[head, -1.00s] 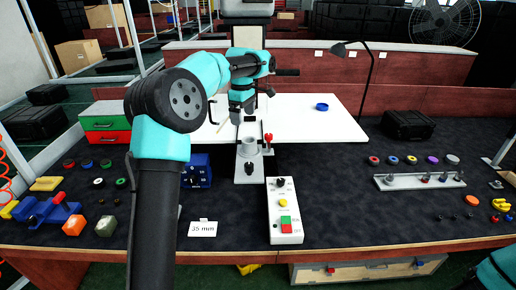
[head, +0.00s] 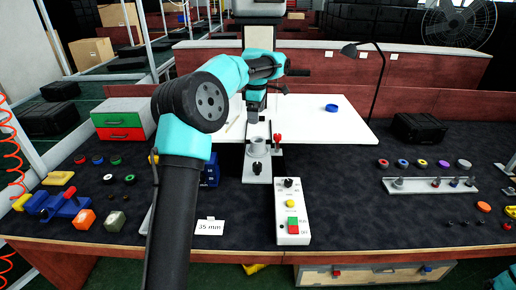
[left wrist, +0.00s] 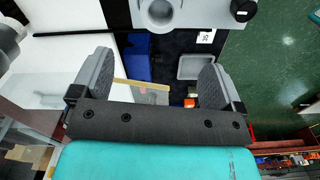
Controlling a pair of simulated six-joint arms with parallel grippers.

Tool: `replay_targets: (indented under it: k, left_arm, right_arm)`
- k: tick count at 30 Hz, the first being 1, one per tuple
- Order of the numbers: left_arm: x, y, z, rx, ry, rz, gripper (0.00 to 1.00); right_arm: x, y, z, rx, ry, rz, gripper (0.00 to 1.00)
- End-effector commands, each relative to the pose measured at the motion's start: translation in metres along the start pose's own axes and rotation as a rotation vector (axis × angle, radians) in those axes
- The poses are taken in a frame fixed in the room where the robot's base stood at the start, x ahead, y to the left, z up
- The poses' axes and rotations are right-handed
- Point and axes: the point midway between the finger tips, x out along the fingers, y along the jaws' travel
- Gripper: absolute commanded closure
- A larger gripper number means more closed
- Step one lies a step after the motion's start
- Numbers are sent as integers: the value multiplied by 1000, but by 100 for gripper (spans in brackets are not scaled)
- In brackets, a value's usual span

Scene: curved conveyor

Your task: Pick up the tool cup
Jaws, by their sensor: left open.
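A grey, round, cup-like piece (head: 258,146) stands on a pale base plate in the middle of the bench; I take it for the tool cup. In the left wrist view a grey ring-shaped top (left wrist: 160,12), likely the same piece, shows at the top edge, partly cut off. My left gripper (head: 253,111) hangs just above and behind it, apart from it. In the left wrist view its two grey fingers (left wrist: 156,62) are spread wide with nothing between them. My right gripper is outside both views.
A white control box (head: 291,212) stands in front of the base plate, with a "35 mm" card (head: 208,227) to its left. A red-tipped lever (head: 277,141) stands close to the right of the cup. A blue ring (head: 331,107) lies on the white board behind.

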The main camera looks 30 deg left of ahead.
Motion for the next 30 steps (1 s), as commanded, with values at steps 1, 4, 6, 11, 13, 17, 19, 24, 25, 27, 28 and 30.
replay_targets:
  k: [1,4,6,11,13,17,19,24,25,27,28,30]
  left_arm:
    - [9,-1,0,0,1,-4,7]
    - [26,-1,0,2,1,-3,7]
    - [38,0,0,2,1,-3,7]
    - [64,0,0,1,1,-2,7]
    - [71,0,0,1,1,-2,7]
    - [77,0,0,1,0,1,7]
    - [78,0,0,1,0,1,7]
    - [78,0,1,1,0,1,7]
    - [78,0,1,1,0,1,7]
    - [80,0,1,1,0,0,7]
    - [81,0,1,2,0,-1,7]
    - [88,0,2,2,1,-3,7]
  right_arm:
    - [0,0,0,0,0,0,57]
    - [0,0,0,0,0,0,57]
    - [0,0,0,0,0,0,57]
    - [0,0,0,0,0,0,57]
    - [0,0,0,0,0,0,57]
    - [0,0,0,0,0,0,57]
    - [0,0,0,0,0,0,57]
    - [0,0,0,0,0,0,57]
    - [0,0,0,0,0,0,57]
    - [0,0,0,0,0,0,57]
    - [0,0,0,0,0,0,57]
    - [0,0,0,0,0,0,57]
